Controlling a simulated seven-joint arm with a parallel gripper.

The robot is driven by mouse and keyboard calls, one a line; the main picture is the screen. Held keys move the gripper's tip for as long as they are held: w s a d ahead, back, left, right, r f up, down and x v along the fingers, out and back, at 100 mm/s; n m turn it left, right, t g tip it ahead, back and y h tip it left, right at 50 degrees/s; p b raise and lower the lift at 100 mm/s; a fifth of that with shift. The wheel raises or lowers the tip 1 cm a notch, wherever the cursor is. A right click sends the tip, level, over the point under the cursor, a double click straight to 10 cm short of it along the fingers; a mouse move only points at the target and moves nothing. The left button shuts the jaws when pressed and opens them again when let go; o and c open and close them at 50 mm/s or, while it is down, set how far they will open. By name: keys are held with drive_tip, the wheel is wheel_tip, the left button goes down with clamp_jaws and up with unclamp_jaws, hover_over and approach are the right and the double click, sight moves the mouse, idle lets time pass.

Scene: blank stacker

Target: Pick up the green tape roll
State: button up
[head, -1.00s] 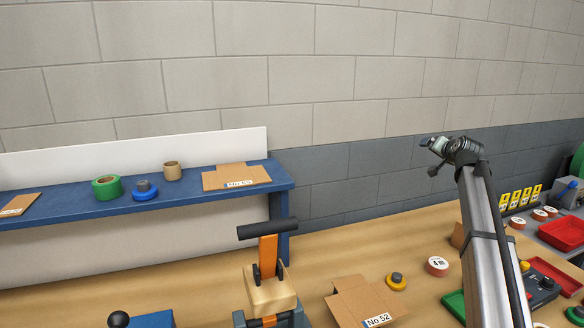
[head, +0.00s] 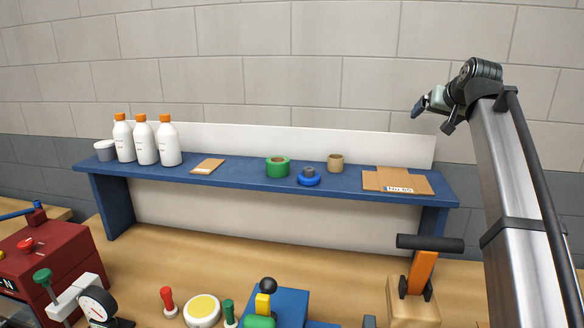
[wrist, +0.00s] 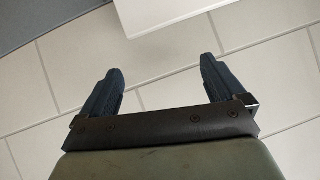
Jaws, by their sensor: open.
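The green tape roll (head: 278,167) lies flat on the blue shelf (head: 225,178), around the middle of its length, in the head view. My gripper (head: 418,108) is raised above and to the right of the roll, near the shelf's right end, well apart from it. In the wrist view my gripper (wrist: 160,75) shows two dark fingers spread wide with nothing between them. The wrist view shows wall and a white panel edge, not the roll.
A blue ring with a grey knob (head: 309,177) sits just right of the roll, then a brown roll (head: 335,163) and flat cardboard (head: 397,180). A black-handled orange tool (head: 424,270) rises in front.

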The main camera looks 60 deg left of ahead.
drive_tip(key=s+a+n+g, duration=0.1)
drive_tip(key=s+a+n, duration=0.1)
drive_tip(key=s+a, duration=0.5)
drive_tip(key=s+a+n+g, duration=0.1)
drive_tip(key=s+a+n, duration=0.1)
drive_tip(key=s, duration=0.8)
drive_tip(key=n+g+h, duration=0.3)
approach(278, 161)
drive_tip(key=f, duration=0.4)
drive_tip(key=shift+s, duration=0.25)
drive_tip(key=shift+a+r+x, duration=0.1)
drive_tip(key=shift+a+x, duration=0.1)
drive_tip(key=shift+x, duration=1.15)
drive_tip(key=shift+a+r+x, duration=0.15)
drive_tip(key=shift+a+x, duration=0.05)
drive_tip(key=shift+x, duration=1.1)
drive_tip(key=shift+s, duration=0.1)
drive_tip(key=shift+c, duration=0.4)
drive_tip(key=c, duration=1)
